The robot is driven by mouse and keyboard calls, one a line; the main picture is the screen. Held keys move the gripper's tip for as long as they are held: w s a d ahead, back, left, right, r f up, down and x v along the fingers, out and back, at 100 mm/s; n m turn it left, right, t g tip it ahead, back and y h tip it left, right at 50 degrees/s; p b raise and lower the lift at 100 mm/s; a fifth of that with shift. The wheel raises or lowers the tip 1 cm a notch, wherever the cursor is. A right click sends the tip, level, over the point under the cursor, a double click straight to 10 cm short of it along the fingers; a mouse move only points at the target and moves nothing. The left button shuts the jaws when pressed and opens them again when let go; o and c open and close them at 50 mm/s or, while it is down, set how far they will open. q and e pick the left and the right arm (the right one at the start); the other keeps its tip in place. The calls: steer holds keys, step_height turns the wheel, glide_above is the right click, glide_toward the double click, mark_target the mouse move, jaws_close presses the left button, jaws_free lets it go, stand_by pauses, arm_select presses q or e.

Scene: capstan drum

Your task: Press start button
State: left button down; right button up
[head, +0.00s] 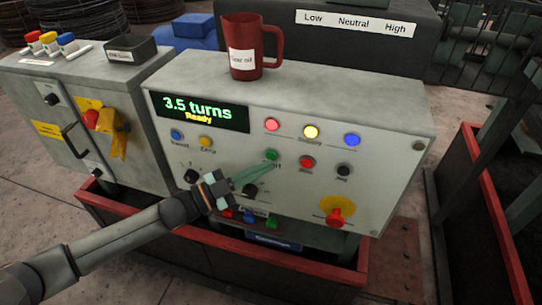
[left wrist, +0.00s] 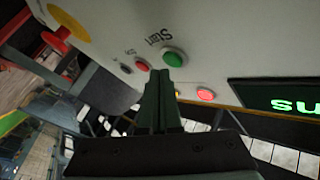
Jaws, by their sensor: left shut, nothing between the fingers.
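The green start button (head: 271,155) sits on the white front panel of the control box, below the display. In the left wrist view the green button (left wrist: 174,57) shows beside the printed word "Start". My left gripper (head: 267,168) reaches in from the lower left, its fingers shut and empty, with the tips just below the button. In the left wrist view the shut fingertips (left wrist: 160,74) point at the panel close by the green button. I cannot tell whether they touch it. My right gripper is not in view.
The display (head: 200,110) reads "3.5 turns" and "Ready". A red button (head: 307,162) and a black one (head: 344,170) stand to the right of the green one. A red emergency stop (head: 335,216) is lower right. A red jug (head: 247,48) stands on the box.

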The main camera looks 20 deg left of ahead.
arm_select(q)
steer(key=shift+w, duration=0.3)
